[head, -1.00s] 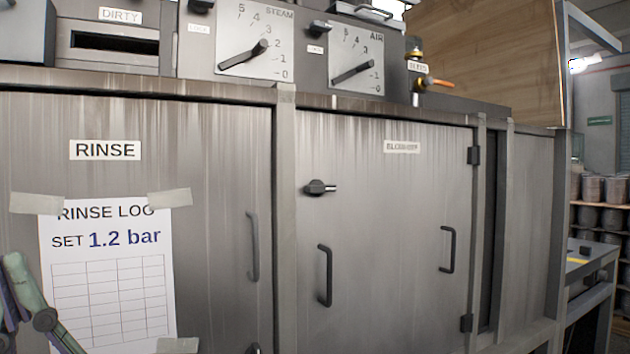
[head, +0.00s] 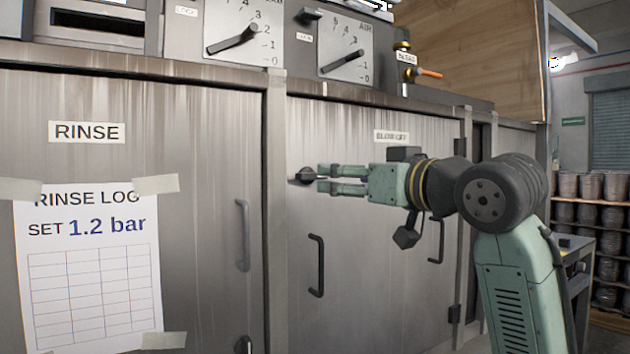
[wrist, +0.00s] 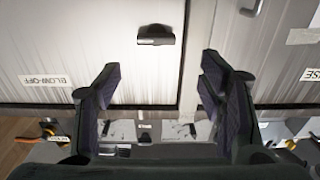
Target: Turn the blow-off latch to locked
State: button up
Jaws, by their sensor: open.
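The blow-off latch (head: 305,176) is a small dark knob near the upper left edge of the BLOW-OFF door (head: 350,270). Its lever lies about horizontal. In the wrist view, which is upside down, the latch (wrist: 156,34) shows whole, beyond my fingertips and between their lines. My gripper (head: 321,179) is open and empty, pointing left. In the head view its fingertips overlap the latch's right end. In the wrist view the two fingers (wrist: 160,72) stand wide apart with a gap to the latch; I see no contact.
Door handles (head: 316,265) sit below the latch. The RINSE door (head: 200,200) with a taped log sheet (head: 90,270) is to the left, past a narrow post (head: 277,220). STEAM and AIR dials (head: 346,50) and an orange-handled valve (head: 425,72) are above.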

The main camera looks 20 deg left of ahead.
aim_at(315, 176)
jog(key=shift+o, duration=0.4)
jog(key=shift+w+d, duration=0.1)
jog(key=shift+d, duration=0.2)
jog(key=p+x, duration=0.3)
jog(key=x, duration=0.7)
jog(key=shift+w+a+f, duration=0.15)
jog(key=shift+w+a, duration=0.05)
jog(key=shift+a, duration=0.05)
jog(key=shift+c, duration=0.4)
jog(key=c, duration=1.1)
